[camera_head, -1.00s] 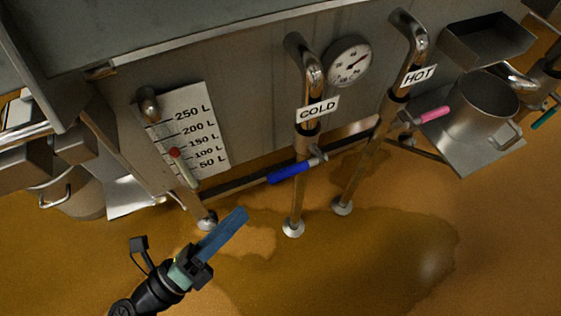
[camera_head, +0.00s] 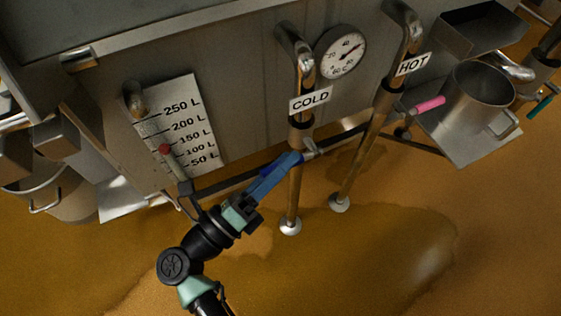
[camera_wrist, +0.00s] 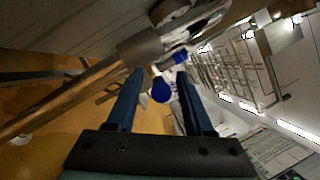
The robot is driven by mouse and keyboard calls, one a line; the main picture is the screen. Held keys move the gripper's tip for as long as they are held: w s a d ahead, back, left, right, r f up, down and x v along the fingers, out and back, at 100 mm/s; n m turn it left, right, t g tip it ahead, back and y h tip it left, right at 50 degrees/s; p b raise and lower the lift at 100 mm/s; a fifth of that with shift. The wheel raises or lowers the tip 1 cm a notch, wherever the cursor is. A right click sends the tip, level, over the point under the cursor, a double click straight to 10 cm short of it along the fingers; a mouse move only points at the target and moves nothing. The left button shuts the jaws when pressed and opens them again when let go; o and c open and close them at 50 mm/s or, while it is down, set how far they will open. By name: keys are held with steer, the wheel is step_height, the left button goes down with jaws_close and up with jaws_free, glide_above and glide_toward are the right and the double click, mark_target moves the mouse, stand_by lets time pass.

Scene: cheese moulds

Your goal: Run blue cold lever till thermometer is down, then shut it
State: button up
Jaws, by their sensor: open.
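The blue cold lever (camera_head: 294,158) sits on the pipe labelled COLD (camera_head: 310,99). My gripper (camera_head: 279,171) reaches it from the lower left, its blue fingers overlapping the handle in the head view. In the wrist view the lever's blue end (camera_wrist: 161,90) shows between the two spread fingers of my gripper (camera_wrist: 158,76). The gripper is open; I cannot tell whether a finger touches the handle. The round thermometer (camera_head: 341,52) is on the vat wall right of the cold pipe. Its needle points to the upper right; its exact reading is too small to tell.
The HOT pipe (camera_head: 377,110) with a pink lever (camera_head: 427,104) stands to the right. A pot (camera_head: 479,100) sits on a steel shelf beyond it. A litre scale (camera_head: 180,125) is on the vat wall at left. Wet floor (camera_head: 370,250) lies in front.

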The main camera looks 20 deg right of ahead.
jaws_close()
stand_by(1.4)
